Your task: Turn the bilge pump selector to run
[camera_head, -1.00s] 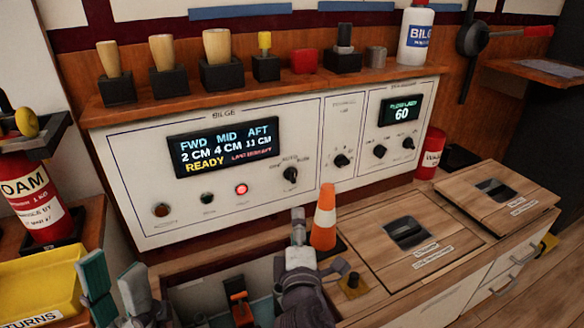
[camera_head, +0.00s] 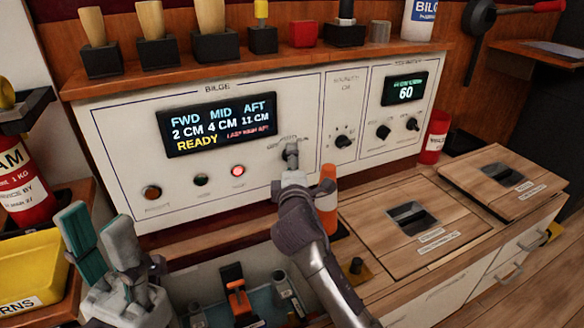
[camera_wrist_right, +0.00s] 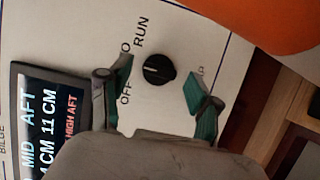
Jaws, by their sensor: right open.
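The bilge pump selector is a round black knob (camera_wrist_right: 159,70) on the white BILGE panel (camera_head: 110,130). In the wrist view OFF and RUN read beside it; a label between them is partly hidden. A pale mark shows on the knob, but I cannot tell which label it points to. My right gripper (camera_wrist_right: 158,78) is open, its teal-padded fingers either side of the knob, apart from it in the picture. In the head view the right gripper (camera_head: 291,153) covers the knob. My left gripper (camera_head: 98,232) is open and empty at lower left.
The display (camera_head: 220,122) reads READY, beside a lit red button (camera_head: 238,171). A tachometer-side panel has more knobs (camera_head: 384,131). An open bin below holds several items; wooden lids (camera_head: 370,235) lie to the right.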

